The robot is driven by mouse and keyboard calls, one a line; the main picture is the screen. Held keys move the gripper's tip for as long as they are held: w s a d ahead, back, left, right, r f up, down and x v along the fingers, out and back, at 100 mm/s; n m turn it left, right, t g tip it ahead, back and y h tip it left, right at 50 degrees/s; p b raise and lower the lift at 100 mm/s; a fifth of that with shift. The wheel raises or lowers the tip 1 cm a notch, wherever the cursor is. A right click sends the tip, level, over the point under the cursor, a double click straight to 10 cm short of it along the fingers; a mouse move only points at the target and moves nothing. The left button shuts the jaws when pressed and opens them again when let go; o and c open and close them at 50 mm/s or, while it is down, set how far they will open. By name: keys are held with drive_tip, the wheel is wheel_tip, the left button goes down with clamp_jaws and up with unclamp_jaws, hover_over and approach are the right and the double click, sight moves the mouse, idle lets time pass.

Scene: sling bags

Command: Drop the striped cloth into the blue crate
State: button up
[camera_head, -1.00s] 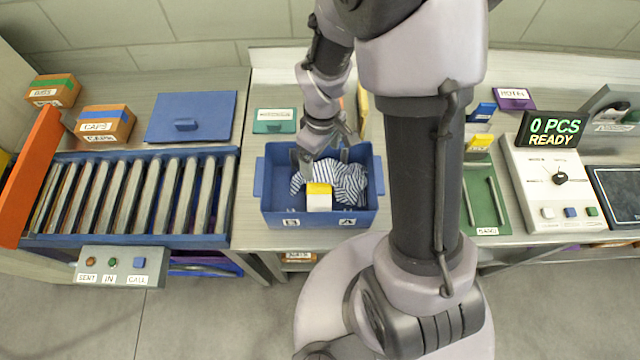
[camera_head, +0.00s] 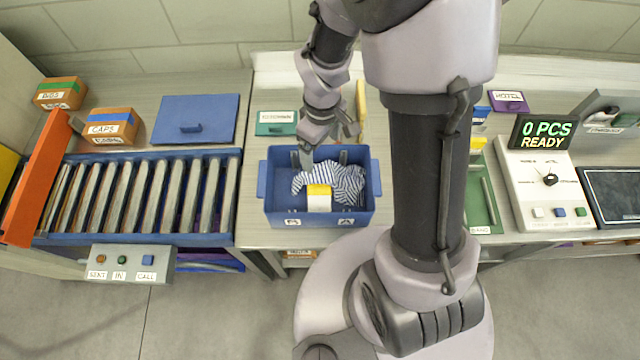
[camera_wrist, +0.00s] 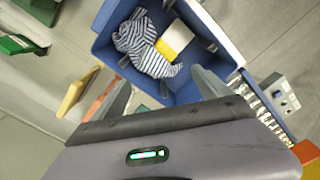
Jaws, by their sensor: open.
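The striped cloth (camera_head: 345,182), white with dark blue stripes, lies crumpled inside the blue crate (camera_head: 268,218) in the head view. A white box with a yellow top (camera_head: 319,203) stands in the crate at its front side, beside the cloth. In the wrist view the cloth (camera_wrist: 142,45) lies on the crate floor next to that box (camera_wrist: 181,43). My gripper (camera_head: 325,155) is over the back part of the crate. Its fingers (camera_wrist: 165,90) are spread apart and empty, with the cloth clear of them.
A roller conveyor (camera_head: 140,195) with an orange gate (camera_head: 42,180) is left of the crate. A blue lid (camera_head: 196,120) lies behind it. A green tray (camera_head: 481,205) and a white scale with a display (camera_head: 548,132) are to the right.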

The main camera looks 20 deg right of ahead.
wheel_tip(320, 180, up, 17)
drive_tip(key=p, duration=0.3)
drive_tip(key=shift+r, duration=0.2)
drive_tip(key=s+a+f+m+t+y+b, duration=0.1)
drive_tip(key=s+f+m+b, duration=0.4)
drive_tip(key=b, duration=0.7)
drive_tip(key=s+a+f+m+t+y+b, duration=0.1)
drive_tip(key=s+a+f+m+t+b, duration=0.2)
drive_tip(key=s+f+m+b, duration=0.3)
wheel_tip(320, 180, down, 4)
drive_tip(key=s+t+b, duration=0.1)
drive_tip(key=b, duration=0.5)
drive_tip(key=shift+s+m+t, duration=0.3)
drive_tip(key=shift+s+t, duration=0.1)
